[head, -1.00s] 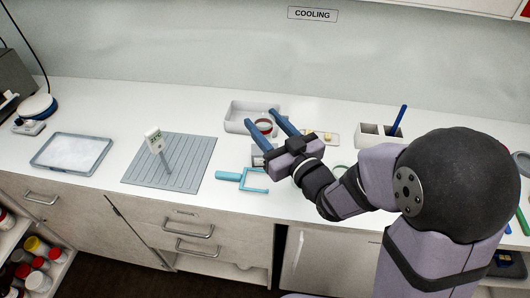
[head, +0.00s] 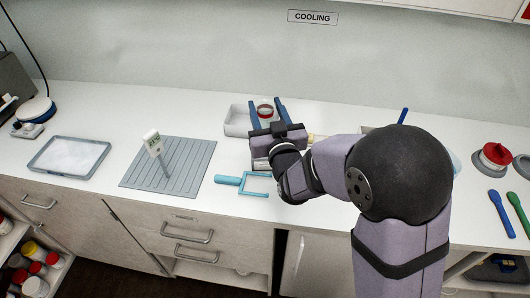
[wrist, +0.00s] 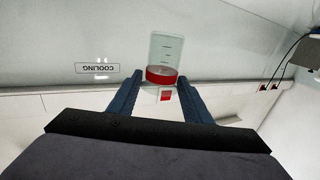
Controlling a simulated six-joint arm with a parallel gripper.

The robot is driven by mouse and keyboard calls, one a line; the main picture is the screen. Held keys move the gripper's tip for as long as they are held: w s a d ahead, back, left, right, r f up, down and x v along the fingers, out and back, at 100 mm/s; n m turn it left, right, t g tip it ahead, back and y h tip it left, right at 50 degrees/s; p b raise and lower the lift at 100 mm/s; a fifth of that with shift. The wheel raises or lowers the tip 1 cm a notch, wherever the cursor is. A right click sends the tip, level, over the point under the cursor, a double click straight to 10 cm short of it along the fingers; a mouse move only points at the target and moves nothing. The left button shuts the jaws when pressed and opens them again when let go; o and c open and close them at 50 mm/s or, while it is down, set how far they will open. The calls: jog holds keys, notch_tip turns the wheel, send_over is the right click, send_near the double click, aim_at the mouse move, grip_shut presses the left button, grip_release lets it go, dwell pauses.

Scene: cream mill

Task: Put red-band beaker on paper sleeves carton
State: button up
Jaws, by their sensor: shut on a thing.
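The red-band beaker (head: 265,111) is held between the two blue fingers of my gripper (head: 266,104), in front of the white tray's back area in the head view. In the wrist view the clear beaker (wrist: 165,48) with its red band stands out between the fingertips (wrist: 160,80), and the fingers are shut on it. A small pale box (head: 260,164) shows partly below my gripper, mostly hidden by it; I cannot tell for sure whether it is the paper sleeves carton.
A white tray (head: 235,124) lies behind and left of my gripper. A turquoise forked tool (head: 229,180) lies at the counter's front. A red-topped item (head: 495,154) stands at the right. Bare counter lies left of the tray.

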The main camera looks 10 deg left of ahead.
jog(key=shift+f+p, duration=0.95)
jog(key=shift+f, duration=4.2)
jog(key=shift+f, duration=0.2)
jog(key=o, duration=1.1)
jog(key=shift+c, duration=0.2)
jog(key=shift+r, duration=0.15)
